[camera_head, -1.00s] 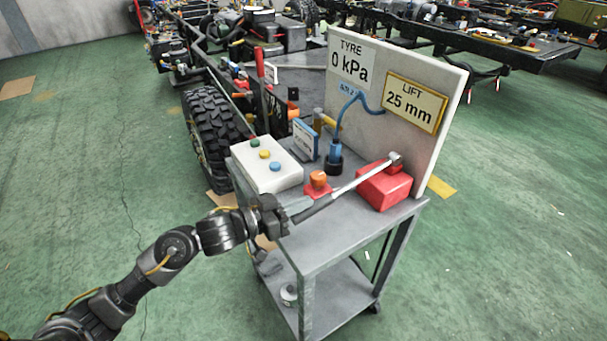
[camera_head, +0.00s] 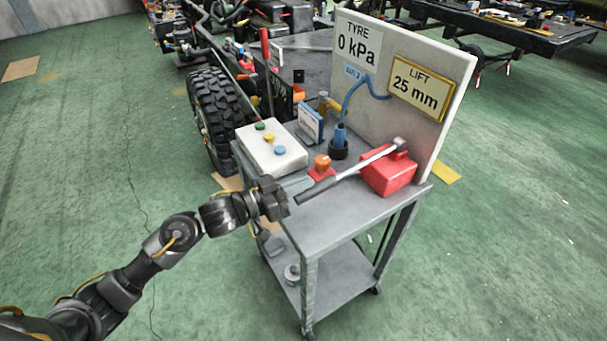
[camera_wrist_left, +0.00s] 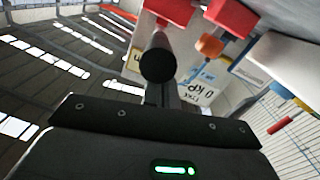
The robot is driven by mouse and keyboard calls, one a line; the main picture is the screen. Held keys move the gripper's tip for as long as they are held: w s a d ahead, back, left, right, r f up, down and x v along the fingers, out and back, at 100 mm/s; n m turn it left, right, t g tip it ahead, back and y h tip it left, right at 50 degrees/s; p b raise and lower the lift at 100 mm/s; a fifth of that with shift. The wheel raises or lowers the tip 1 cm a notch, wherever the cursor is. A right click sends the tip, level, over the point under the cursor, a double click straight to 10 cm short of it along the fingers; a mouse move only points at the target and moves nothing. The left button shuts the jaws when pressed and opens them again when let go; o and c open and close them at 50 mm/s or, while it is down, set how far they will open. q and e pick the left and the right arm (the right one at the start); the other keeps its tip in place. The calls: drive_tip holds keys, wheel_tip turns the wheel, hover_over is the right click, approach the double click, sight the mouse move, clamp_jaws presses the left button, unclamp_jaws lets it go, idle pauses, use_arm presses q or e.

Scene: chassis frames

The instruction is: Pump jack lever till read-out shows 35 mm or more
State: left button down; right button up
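The jack lever (camera_head: 345,175) slopes from the red jack block (camera_head: 388,173) down to the left, its dark grip end beside my left gripper (camera_head: 299,185). In the left wrist view the round grip end (camera_wrist_left: 158,58) faces the camera, with my gripper's narrow fingers (camera_wrist_left: 168,94) close to it. The fingers look shut together and lie along the grip, not around it; whether they touch it is unclear. The lift read-out (camera_head: 415,83) shows 25 mm. My right gripper is out of view.
The tyre read-out (camera_head: 357,47) shows 0 kPa. On the grey trolley (camera_head: 335,226) stand a white button box (camera_head: 262,155), an orange knob on a red base (camera_head: 321,162), and a blue-hosed fitting (camera_head: 340,135). A chassis wheel (camera_head: 214,108) is behind.

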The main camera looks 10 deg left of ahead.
use_arm(q)
drive_tip(key=r+b+v, duration=0.1)
drive_tip(key=r+v, duration=0.1)
drive_tip(key=v, duration=0.8)
drive_tip(key=shift+b, duration=0.4)
drive_tip(key=shift+a+r, duration=0.1)
drive_tip(key=shift+a, duration=0.05)
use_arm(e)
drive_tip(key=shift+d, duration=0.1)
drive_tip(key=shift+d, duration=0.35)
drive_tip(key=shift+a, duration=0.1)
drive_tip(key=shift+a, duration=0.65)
